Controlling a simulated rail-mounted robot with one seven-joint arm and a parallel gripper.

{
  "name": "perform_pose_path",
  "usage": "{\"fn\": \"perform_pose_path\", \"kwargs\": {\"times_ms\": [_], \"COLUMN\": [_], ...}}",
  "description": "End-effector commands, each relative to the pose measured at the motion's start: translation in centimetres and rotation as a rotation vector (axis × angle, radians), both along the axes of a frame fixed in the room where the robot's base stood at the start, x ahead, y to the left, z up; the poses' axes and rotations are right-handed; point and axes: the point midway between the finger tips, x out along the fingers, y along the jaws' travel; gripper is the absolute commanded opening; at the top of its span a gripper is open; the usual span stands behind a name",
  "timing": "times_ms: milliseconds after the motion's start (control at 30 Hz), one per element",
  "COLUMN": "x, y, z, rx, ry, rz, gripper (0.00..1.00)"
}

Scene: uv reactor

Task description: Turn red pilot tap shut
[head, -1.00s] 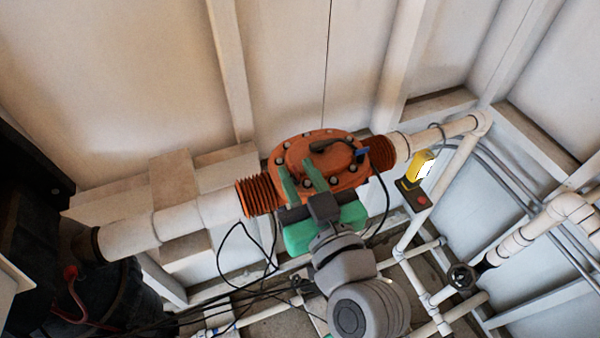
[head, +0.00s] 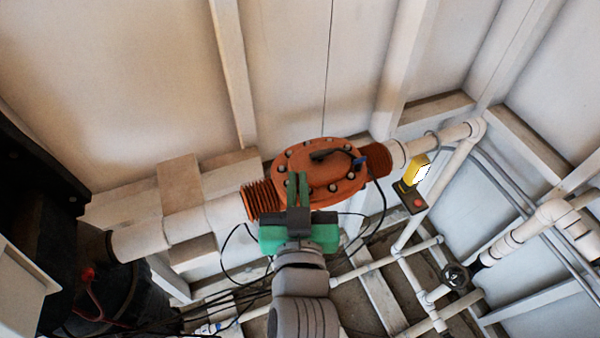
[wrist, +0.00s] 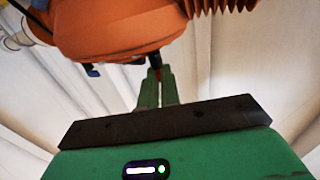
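The orange reactor body (head: 335,175) is a bolted, round-topped housing in the white pipe line. In the wrist view its underside (wrist: 110,30) fills the top. A small red piece, which I take for the red pilot tap (wrist: 158,74), shows below a dark fitting, between my fingertips. In the head view the tap is hidden behind my gripper (head: 298,176). My gripper's green fingers are at the body's near lower edge, close together. In the wrist view my gripper (wrist: 158,78) appears shut on the red piece, with only a thin gap between the fingers.
A yellow box with a red button (head: 418,203) is at the right of the body. Black cables (head: 235,260) loop below and left. White pipes and a black handwheel (head: 457,276) are at lower right. A red knob (head: 88,273) sits on a dark tank at left.

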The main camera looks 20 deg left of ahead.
Motion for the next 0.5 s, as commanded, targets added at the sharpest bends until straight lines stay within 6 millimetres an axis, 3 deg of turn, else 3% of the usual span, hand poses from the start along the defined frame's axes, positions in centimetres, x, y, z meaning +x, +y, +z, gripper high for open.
{"fn": "perform_pose_path", "kwargs": {"times_ms": [67, 500], "x": [-0.2, -0.2], "y": [0.4, 1.2], "z": [0.7, -0.4], "rx": [0.000, 0.005], "ry": [0.001, -0.006], "rz": [-0.064, -0.477], "gripper": [0.00, 0.00]}}
